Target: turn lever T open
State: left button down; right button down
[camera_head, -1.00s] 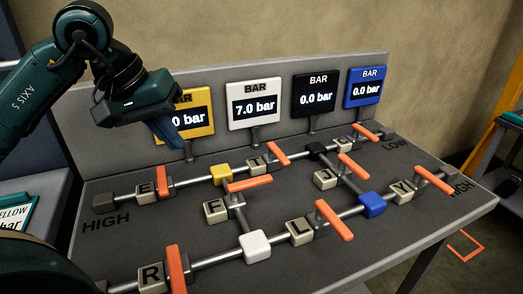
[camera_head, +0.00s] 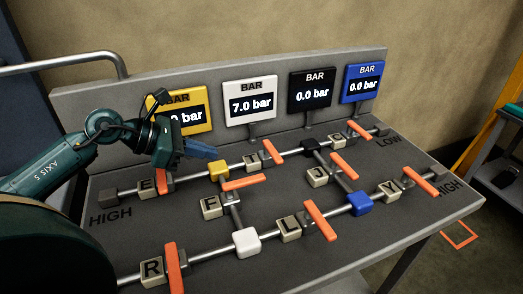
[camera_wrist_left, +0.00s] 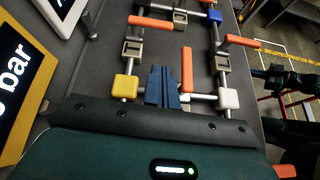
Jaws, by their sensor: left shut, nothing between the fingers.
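Lever T appears to be the orange bar (camera_head: 273,148) beside a block (camera_head: 252,161) whose letter is partly hidden, on the rear pipe, right of the yellow cube (camera_head: 218,170). The bar lies across the pipe. In the left wrist view its orange bar (camera_wrist_left: 150,22) and valve block (camera_wrist_left: 132,48) show beyond the yellow cube (camera_wrist_left: 125,88). My left gripper (camera_head: 212,153) has its blue fingers together and empty, close to the yellow cube and short of lever T. Its fingers (camera_wrist_left: 162,72) also show between the yellow cube and lever F's orange bar (camera_wrist_left: 187,70).
Lever F (camera_head: 247,183) lies near and below my left fingers. Lever E (camera_head: 163,178) is to their left. The yellow gauge (camera_head: 184,112) and white gauge (camera_head: 250,101), reading 7.0 bar, stand behind. Bare panel (camera_head: 180,215) lies in front.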

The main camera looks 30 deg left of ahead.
aim_at(272, 155)
pick_arm(q)
jog(key=shift+a+f+n, duration=0.15)
jog(key=shift+a+n, duration=0.15)
jog(key=shift+n, duration=0.2)
pick_arm(e)
jog(key=shift+r, duration=0.1)
pick_arm(q)
jog(key=x, duration=0.3)
jog(key=p+x, duration=0.1)
jog(key=x, duration=0.5)
jog(key=shift+w+d+p, duration=0.2)
jog(key=shift+w+p, duration=0.1)
jog(key=shift+w+d+p, duration=0.6)
jog(key=shift+w+d, duration=0.55)
jog(key=shift+w, duration=0.1)
jog(key=shift+w+d+f, duration=0.15)
jog(key=shift+w+d, duration=0.15)
jog(key=shift+w, duration=0.1)
pick_arm(e)
jog(key=shift+s+d+r+h, duration=0.15)
jog(key=shift+d+h, duration=0.15)
jog(key=shift+d, duration=0.25)
jog(key=shift+d+r, duration=0.1)
jog(key=shift+r, duration=0.05)
